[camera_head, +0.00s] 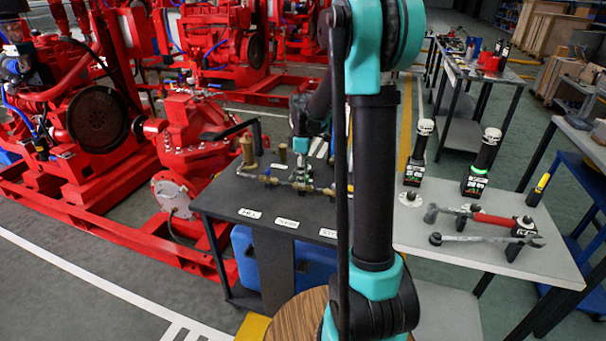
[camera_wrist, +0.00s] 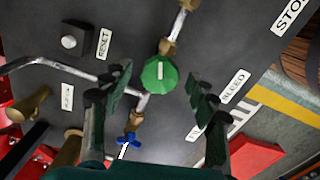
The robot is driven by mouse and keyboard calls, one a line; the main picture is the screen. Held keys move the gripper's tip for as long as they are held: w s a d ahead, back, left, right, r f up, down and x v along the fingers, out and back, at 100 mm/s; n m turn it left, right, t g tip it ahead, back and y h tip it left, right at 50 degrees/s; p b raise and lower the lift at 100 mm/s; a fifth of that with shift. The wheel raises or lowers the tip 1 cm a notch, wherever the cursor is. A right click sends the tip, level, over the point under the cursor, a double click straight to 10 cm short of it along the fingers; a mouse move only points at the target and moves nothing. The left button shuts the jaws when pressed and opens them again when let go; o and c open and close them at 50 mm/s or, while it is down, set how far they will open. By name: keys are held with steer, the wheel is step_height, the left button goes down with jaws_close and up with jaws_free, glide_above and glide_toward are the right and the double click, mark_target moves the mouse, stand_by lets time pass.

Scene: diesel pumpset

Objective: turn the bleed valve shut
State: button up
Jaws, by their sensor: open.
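In the wrist view a round green knob (camera_wrist: 160,74) with a white mark sits on a metal pipe line above a dark panel. A BLEED label (camera_wrist: 232,87) lies to its right. A small blue handle (camera_wrist: 128,142) is on the same line, lower down. I cannot tell for certain which of the two is the bleed valve; the green knob is nearer the label. My gripper (camera_wrist: 157,84) is open, its fingers on either side of the green knob, apart from it. In the head view my arm hides part of the pipework (camera_head: 300,184).
Red pumpsets (camera_head: 190,140) stand left.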

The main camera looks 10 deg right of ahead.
steer(key=shift+c, duration=0.2)
steer(key=c, duration=1.1)
steer(key=shift+m, duration=0.4)
steer(key=m, duration=1)
steer(key=shift+m, duration=0.4)
steer(key=m, duration=1)
steer(key=shift+m, duration=0.3)
